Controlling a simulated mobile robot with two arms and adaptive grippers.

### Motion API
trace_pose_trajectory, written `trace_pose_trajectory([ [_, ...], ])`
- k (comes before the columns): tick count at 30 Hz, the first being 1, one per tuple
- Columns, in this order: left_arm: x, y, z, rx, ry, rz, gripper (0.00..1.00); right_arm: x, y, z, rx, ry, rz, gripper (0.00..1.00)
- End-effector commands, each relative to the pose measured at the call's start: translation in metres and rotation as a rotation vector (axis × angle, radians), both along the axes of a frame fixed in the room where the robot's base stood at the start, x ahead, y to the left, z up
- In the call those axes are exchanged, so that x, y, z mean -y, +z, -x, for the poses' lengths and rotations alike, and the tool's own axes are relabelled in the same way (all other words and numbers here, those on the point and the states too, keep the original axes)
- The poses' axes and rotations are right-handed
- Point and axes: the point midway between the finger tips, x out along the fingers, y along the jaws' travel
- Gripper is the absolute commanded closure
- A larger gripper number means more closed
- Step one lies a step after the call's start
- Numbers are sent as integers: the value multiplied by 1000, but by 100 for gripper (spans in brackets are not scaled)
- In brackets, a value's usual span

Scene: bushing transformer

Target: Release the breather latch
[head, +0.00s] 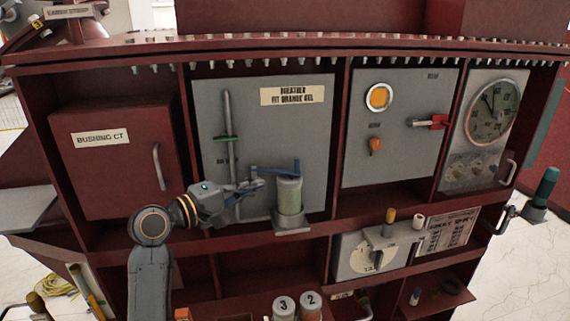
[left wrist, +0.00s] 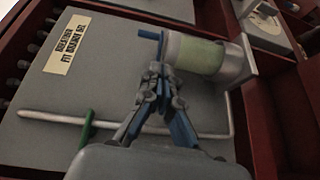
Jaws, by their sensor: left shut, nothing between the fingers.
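The breather (head: 289,196) is a canister with pale green contents on a grey bracket in front of the grey panel labelled "BREATHER FIT ORANGE GEL". A blue latch lever (head: 280,171) lies across its top. In the left wrist view the canister (left wrist: 200,54) lies sideways and the blue latch (left wrist: 150,35) stands out at its capped end. My left gripper (head: 259,183) is shut and empty, just left of the canister's top. Its fingertips (left wrist: 157,68) are close to the latch; I cannot tell whether they touch it. My right gripper is not in view.
A vertical grey pipe (head: 229,165) with a green handle (head: 227,138) runs behind my left gripper. A shelf below holds canisters marked 3 (head: 284,307) and 2 (head: 311,306). A bushing CT box (head: 120,165) is at left, and a panel with a red-handled switch (head: 432,122) is at right.

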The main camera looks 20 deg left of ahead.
Motion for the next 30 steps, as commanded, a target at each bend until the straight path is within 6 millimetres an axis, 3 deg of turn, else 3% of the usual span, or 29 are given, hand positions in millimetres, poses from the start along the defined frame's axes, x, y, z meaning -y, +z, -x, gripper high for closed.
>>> trace_pose_trajectory([
  [4,-6,19,-3,25,-2,68,100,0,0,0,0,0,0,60],
  [17,-2,21,-9,26,-4,73,100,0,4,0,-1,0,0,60],
  [30,32,22,-74,25,-4,72,100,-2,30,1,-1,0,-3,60],
])
